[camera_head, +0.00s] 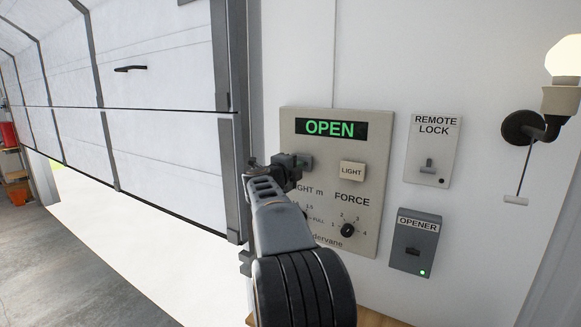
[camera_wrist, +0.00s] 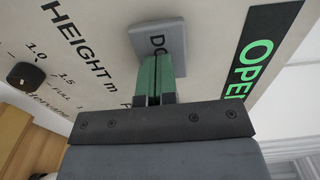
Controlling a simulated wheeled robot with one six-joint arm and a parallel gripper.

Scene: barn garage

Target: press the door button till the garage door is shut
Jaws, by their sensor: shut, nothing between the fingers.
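The wall control panel (camera_head: 372,185) carries a display (camera_head: 345,129) that reads OPEN in green. The grey door button (camera_wrist: 157,36) shows in the wrist view with its label partly covered by my fingers. My gripper (camera_wrist: 157,60) is shut and empty, its green fingertips overlapping the button's face. I cannot tell whether they press it or stop just short. In the head view my gripper (camera_head: 301,161) is at the panel's left side and hides most of the button. The white garage door (camera_head: 160,130) is partly down, with a bright gap under its lower edge.
A LIGHT button (camera_head: 352,171) and a FORCE knob (camera_head: 347,230) are right of my gripper. A HEIGHT knob (camera_wrist: 26,76) is on the panel too. Further right are the REMOTE LOCK switch (camera_head: 427,164), the OPENER box (camera_head: 412,249) with a green light, and a wall lamp (camera_head: 563,75).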

